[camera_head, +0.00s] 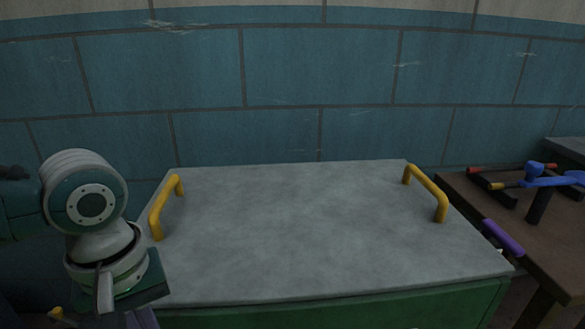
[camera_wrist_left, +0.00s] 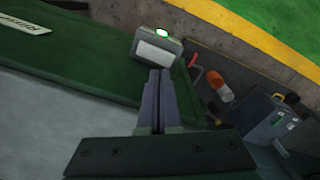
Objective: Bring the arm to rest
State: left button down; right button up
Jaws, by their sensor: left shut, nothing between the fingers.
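My left arm (camera_head: 90,205) comes in from the left, with its wrist hanging by the left side of the grey-topped cabinet (camera_head: 290,230). My left gripper (camera_wrist_left: 161,72) points away in the left wrist view, its two fingers together and holding nothing. The fingertips are hidden in the head view. A grey box with a lit green lamp (camera_wrist_left: 157,47) shows just past the fingertips; I cannot tell whether they touch it. My right gripper is not in view. No capstan drum can be made out.
Yellow handles rise from the cabinet top at left (camera_head: 164,208) and right (camera_head: 428,194); the top between them is bare. A brown bench (camera_head: 540,245) at right holds a blue tool (camera_head: 540,177). An orange-and-white object (camera_wrist_left: 221,85) lies on the dark surface below.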

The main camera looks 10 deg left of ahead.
pick_arm(q)
jog(key=s+d+r+m+t+h+p, duration=0.1)
jog(key=s+d+r+m+p, duration=0.3)
jog(key=s+d+r+p, duration=0.25)
jog(key=s+d+r+m+t+h+p, duration=0.1)
jog(key=s+d+r+m+h+p, duration=0.25)
jog(key=r+p, duration=0.55)
jog(key=s+a+r+m+t+y+p, duration=0.1)
jog(key=s+a+r+y+p, duration=0.2)
jog(key=r, duration=0.4)
jog(key=s+a+r+m+t+y+p, duration=0.1)
jog(key=s+a+r+y+p, duration=0.15)
jog(key=a+r+p, duration=0.35)
notch_tip(320, 180, up, 37)
jog(key=d+h+p, duration=0.1)
jog(key=p, duration=3.3)
jog(key=shift+d, duration=0.15)
jog(key=shift+m, duration=0.25)
